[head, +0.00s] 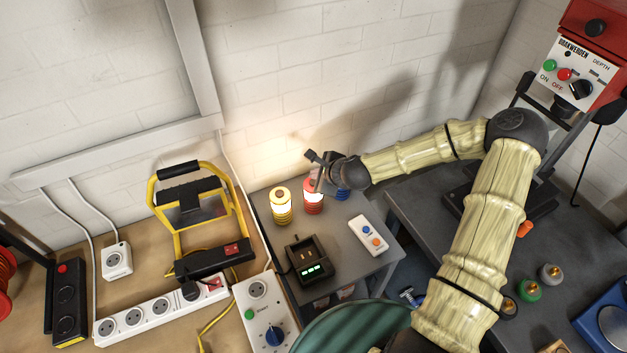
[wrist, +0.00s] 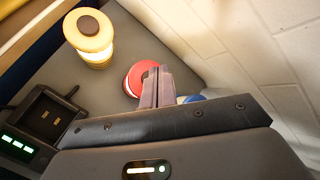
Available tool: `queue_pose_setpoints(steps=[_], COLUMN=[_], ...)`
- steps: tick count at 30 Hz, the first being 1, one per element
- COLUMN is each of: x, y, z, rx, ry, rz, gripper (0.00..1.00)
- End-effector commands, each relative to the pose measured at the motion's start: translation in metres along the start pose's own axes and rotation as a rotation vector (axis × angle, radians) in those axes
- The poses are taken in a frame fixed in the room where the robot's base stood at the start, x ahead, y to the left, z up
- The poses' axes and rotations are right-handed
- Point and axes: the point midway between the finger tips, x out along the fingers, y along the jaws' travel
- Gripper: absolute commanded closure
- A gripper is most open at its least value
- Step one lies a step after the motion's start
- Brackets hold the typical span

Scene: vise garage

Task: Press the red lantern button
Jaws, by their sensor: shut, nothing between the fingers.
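The red lantern (head: 313,206) stands on the small grey table between a yellow lantern (head: 281,207) and a blue lantern (head: 343,193). Its middle glows pale, and the yellow one is lit too. My gripper (head: 318,184) is shut and empty, its fingers at the top of the red lantern. In the wrist view the closed fingers (wrist: 155,78) overlap the right side of the red lantern (wrist: 132,82) and hide much of its top, including any button. I cannot tell whether they touch it. The yellow lantern (wrist: 90,35) shows a dark round button on top.
A black charger (head: 309,262) with green lights and a white remote (head: 369,237) share the grey table (head: 345,265). A yellow-framed work lamp (head: 200,215) and a white power strip (head: 160,311) are on the left bench. A wall is close behind the lanterns.

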Motion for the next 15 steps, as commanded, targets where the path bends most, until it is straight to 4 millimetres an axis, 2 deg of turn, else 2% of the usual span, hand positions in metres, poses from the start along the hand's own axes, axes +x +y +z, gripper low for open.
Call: queue_pose_setpoints(steps=[5, 15], x=[-0.002, -0.021], y=[-0.002, -0.016], z=[0.001, 0.016], rx=[0.000, -0.001], ry=[0.000, 0.000], rz=[0.000, -0.001], gripper=[1.00, 1.00])
